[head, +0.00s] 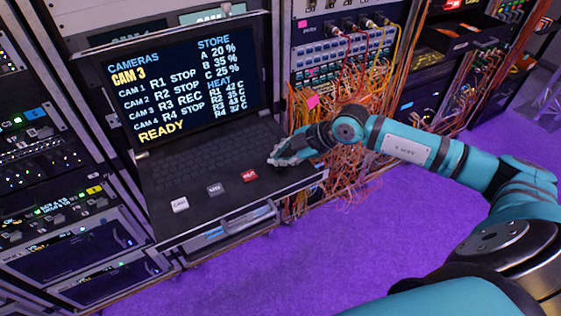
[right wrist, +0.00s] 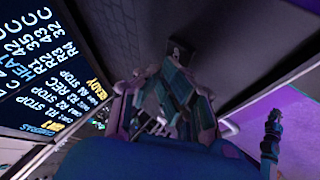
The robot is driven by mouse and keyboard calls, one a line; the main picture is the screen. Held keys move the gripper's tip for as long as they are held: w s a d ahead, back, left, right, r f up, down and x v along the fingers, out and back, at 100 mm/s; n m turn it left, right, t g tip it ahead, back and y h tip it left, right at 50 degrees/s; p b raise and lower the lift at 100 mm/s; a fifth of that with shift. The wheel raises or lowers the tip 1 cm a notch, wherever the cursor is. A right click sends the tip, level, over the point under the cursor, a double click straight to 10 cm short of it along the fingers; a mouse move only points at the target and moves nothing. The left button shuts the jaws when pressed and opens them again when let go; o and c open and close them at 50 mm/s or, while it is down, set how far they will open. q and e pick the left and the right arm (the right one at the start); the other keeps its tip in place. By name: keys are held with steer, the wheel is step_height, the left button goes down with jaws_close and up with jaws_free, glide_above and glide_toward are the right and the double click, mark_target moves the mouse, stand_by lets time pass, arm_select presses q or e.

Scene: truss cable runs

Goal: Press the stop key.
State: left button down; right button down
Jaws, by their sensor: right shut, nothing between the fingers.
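Three keys sit along the front of the black laptop-style console (head: 160,178). The white key (head: 180,205) at the left reads CAM. The grey key (head: 215,189) in the middle has lettering too small to read surely, possibly STOP. The red key (head: 249,176) at the right has lettering I cannot read surely. My right gripper (head: 274,161) is shut and empty, above the right end of the keyboard, just beyond the red key and to its right. Its fingers (right wrist: 178,95) also show in the right wrist view. My left gripper is not in view.
The console's screen (head: 185,85) stands behind the keys. It reads READY, with CAM 3 in yellow and R3 REC. Orange cables (head: 340,100) hang from the rack close behind my right arm. A rack (head: 50,180) stands at the left. The purple floor (head: 300,255) in front is clear.

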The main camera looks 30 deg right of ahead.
steer(key=shift+f, duration=0.3)
steer(key=shift+r, duration=0.15)
stand_by(0.3)
steer(key=shift+r+p, duration=0.7)
steer(key=shift+r, duration=0.05)
step_height(320, 180, up, 5)
steer(key=p, duration=0.4)
stand_by(1.5)
